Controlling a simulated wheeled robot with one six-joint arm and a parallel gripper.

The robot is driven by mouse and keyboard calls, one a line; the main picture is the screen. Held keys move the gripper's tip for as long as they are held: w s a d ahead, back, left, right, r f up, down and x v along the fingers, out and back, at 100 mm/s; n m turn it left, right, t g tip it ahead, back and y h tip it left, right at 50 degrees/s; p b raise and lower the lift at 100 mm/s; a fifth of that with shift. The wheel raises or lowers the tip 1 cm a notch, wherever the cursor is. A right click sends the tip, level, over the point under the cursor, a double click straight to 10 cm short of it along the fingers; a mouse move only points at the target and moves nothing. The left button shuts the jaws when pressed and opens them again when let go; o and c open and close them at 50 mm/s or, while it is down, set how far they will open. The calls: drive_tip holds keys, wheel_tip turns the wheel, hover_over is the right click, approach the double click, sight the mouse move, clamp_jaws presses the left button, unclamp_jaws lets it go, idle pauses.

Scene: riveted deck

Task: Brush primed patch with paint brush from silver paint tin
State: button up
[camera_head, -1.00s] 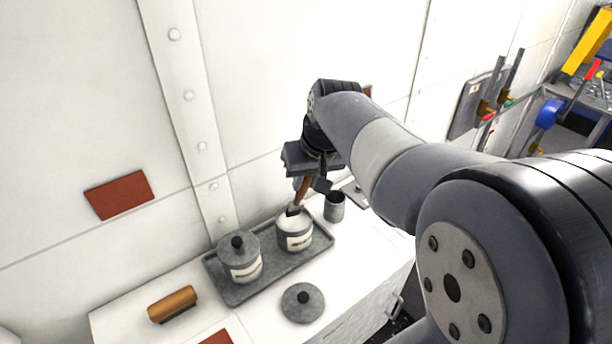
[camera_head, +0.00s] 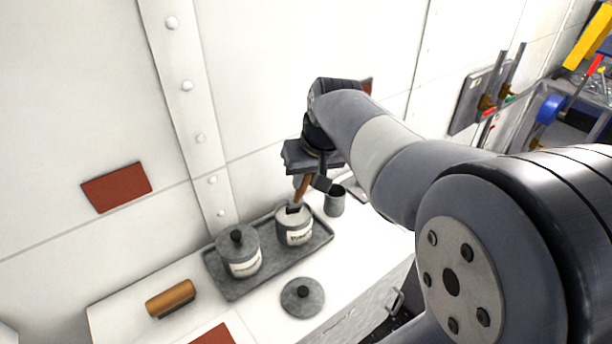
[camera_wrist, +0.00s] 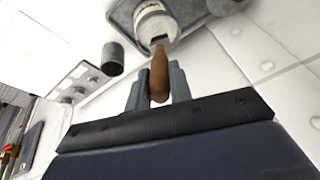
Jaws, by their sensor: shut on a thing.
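My gripper (camera_head: 312,176) is shut on the brown wooden handle of the paint brush (camera_head: 302,187). The wrist view shows the handle (camera_wrist: 159,78) between the two grey fingers. The brush points down, slightly tilted, with its lower end at the mouth of an open tin (camera_head: 295,234) with a white label. The bristles are hidden, and the label is too small to read. A lidded grey tin (camera_head: 238,256) stands left of it on the same tray (camera_head: 232,293). A red-brown patch (camera_head: 117,187) is on the white wall at left; another (camera_head: 367,86) shows partly behind my arm.
A loose round lid (camera_head: 302,297) lies on the white bench in front of the tray. A small grey cup (camera_head: 334,201) stands right of the open tin. A brown roller-shaped block (camera_head: 170,299) lies at left. A riveted strip (camera_head: 187,86) runs up the wall.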

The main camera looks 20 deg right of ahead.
drive_tip(key=shift+f+b, duration=0.3)
drive_tip(key=shift+f, duration=0.25)
idle(1.1)
wheel_tip(320, 180, up, 7)
drive_tip(key=p, duration=0.6)
drive_tip(key=shift+r, duration=0.1)
idle(0.9)
